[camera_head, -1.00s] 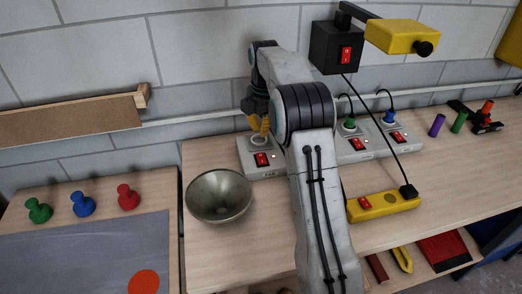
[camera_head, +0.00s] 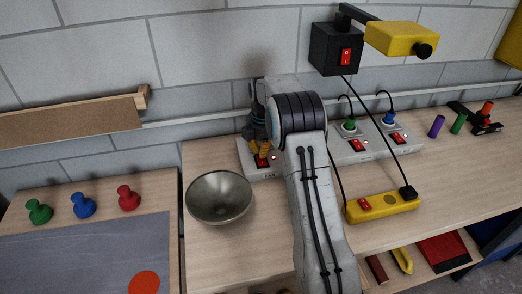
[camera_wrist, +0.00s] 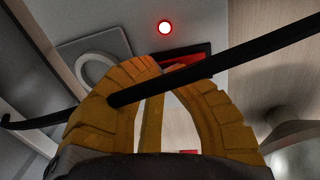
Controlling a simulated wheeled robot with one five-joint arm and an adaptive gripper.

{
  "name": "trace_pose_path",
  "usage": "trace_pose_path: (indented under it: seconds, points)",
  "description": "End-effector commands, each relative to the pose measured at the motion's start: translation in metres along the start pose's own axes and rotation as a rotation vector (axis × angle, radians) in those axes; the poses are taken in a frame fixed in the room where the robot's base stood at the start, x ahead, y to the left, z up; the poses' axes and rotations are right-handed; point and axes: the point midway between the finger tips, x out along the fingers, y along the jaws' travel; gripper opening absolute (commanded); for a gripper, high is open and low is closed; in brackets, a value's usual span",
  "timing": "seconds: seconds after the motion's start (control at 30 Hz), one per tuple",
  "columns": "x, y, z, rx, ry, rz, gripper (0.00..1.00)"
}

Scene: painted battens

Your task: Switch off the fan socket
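The fan socket (camera_head: 281,171) is the leftmost grey socket block on the bench, with a label on its front edge. Its red switch (camera_head: 262,161) is partly hidden by my gripper (camera_head: 261,155), whose yellow fingers point down at it. In the wrist view, the switch (camera_wrist: 197,57) shows as a red strip in a dark frame behind the fingers; touch is not clear. A small lamp (camera_wrist: 165,27) beside it glows red. My yellow fingers (camera_wrist: 172,75) arch towards each other; whether the tips meet is unclear. A black bar or cord crosses in front of them.
Sockets with green (camera_head: 349,125) and blue (camera_head: 389,119) plugs stand right of my arm. A metal bowl (camera_head: 219,197) is at the left front. A yellow switch box (camera_head: 382,206) lies at the right front. A black switch box (camera_head: 335,48) hangs above.

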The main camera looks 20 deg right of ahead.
Motion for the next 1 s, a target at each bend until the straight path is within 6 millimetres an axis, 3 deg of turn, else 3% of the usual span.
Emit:
trace_pose_path:
  seconds: [0.17,0.3,1.0]
  points:
    - [0.0,0.0,0.0,0.0,0.0,-0.001,0.0]
    - [0.013,0.0,0.0,0.0,0.0,-0.002,0.0]
    - [-0.005,0.002,0.0,0.0,0.0,-0.002,0.0]
